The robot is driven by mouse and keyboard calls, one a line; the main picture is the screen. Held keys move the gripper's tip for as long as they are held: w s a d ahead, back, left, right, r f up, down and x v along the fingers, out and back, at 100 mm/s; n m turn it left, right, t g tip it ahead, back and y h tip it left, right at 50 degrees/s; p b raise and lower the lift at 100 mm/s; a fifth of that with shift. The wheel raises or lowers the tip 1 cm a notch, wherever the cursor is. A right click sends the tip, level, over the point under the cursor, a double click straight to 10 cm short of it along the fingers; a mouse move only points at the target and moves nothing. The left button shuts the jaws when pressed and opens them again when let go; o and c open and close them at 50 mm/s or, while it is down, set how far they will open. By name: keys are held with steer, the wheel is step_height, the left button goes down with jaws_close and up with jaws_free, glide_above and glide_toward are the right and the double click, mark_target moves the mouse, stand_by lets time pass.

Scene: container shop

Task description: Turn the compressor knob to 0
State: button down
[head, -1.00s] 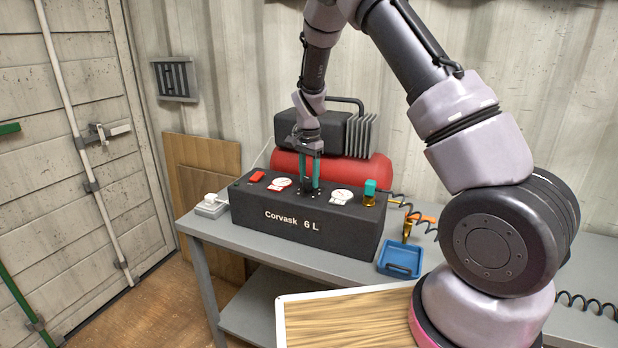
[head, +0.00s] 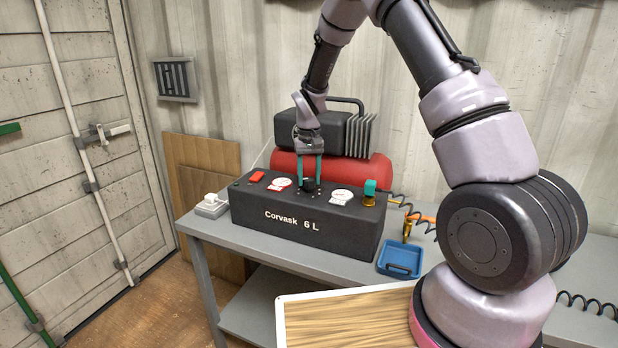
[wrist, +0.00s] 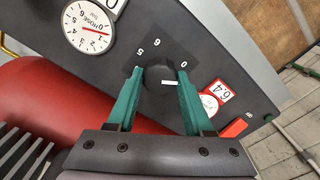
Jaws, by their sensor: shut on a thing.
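The compressor (head: 300,224) is a dark box labelled "Corvask 6 L" on the grey bench, with a red tank behind its panel. Its black knob (head: 309,185) is on the top panel between two white gauges. My gripper (head: 309,180) reaches down from above, with its teal fingers on opposite sides of the knob and shut on it. In the wrist view the knob (wrist: 156,76) has a white pointer mark aimed right, toward the finger on the 0 side. The numbers 5, 6 and 0 show around it. The fingers hide part of the dial.
A red switch (head: 257,177) and the left gauge (head: 280,183) are left of the knob. The right gauge (head: 341,196) and a teal-topped brass fitting (head: 370,190) are to its right. A blue tray (head: 400,258) and coiled hose (head: 425,222) lie right of the compressor.

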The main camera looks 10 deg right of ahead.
mark_target(309, 178)
steer(key=shift+w+n, duration=0.1)
steer(key=shift+n, duration=1)
steer(key=shift+c, duration=1.5)
jaws_free()
steer(key=shift+r, duration=0.15)
step_height(309, 178, up, 11)
steer(key=shift+f, duration=0.2)
